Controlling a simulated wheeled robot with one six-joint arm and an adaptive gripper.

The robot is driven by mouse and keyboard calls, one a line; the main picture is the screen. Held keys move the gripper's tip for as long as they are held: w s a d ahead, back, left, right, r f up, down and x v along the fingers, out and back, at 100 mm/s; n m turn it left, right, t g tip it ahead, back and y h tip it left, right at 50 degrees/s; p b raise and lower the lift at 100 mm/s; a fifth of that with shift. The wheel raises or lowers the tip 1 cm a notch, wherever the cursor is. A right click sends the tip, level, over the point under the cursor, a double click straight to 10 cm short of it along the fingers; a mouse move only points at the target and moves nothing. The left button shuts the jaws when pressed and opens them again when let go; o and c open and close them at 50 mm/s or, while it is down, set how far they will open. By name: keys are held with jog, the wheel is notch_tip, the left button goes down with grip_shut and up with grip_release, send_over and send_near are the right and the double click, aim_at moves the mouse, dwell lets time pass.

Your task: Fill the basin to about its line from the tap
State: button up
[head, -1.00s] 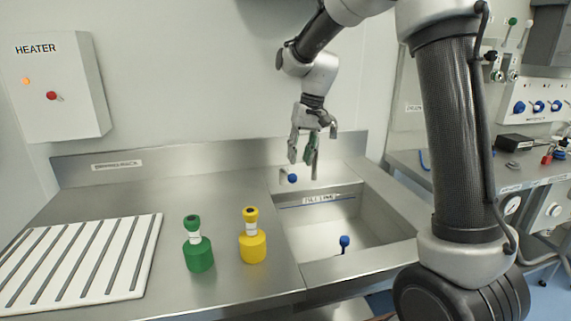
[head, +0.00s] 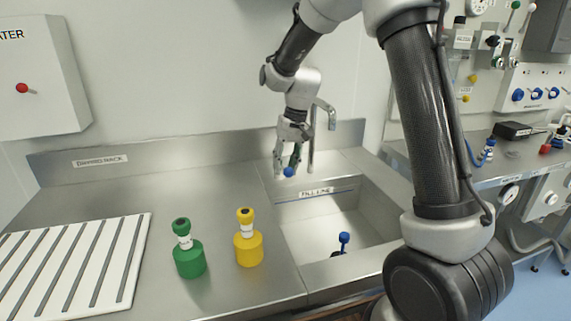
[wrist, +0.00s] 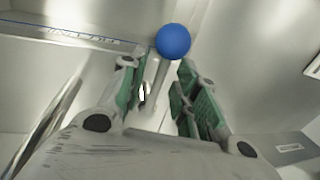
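The steel basin (head: 372,202) is sunk in the counter, with a blue fill line and label (head: 318,191) on its back wall. No water stream shows from the tap (head: 327,106), whose curved spout stands behind my gripper. The tap's blue knob (head: 289,172) is at the basin's back left; in the wrist view the round blue knob (wrist: 173,41) lies just past the fingertips, roughly between them. My gripper (wrist: 157,66) is open and empty, green pads apart; in the head view my gripper (head: 286,162) points down at the knob. A blue-topped plug (head: 344,239) stands in the basin.
A green bottle (head: 189,258) and a yellow bottle (head: 248,248) stand on the counter left of the basin. A white slatted rack (head: 75,260) lies farther left. A heater box (head: 40,85) hangs on the wall. Another bench (head: 500,165) is at the right.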

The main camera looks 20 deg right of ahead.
grip_shut()
jog(key=shift+w+a+m+t, duration=0.15)
jog(key=shift+a+m, duration=0.35)
jog(key=shift+m, duration=0.45)
jog(key=shift+a+m+t, duration=0.2)
jog(key=shift+a+m, duration=0.35)
jog(key=shift+m, duration=0.35)
jog(key=shift+w+a+m+t, duration=0.15)
jog(key=shift+a+m, duration=0.35)
jog(key=shift+m, duration=0.45)
jog(key=shift+f, duration=0.1)
grip_release()
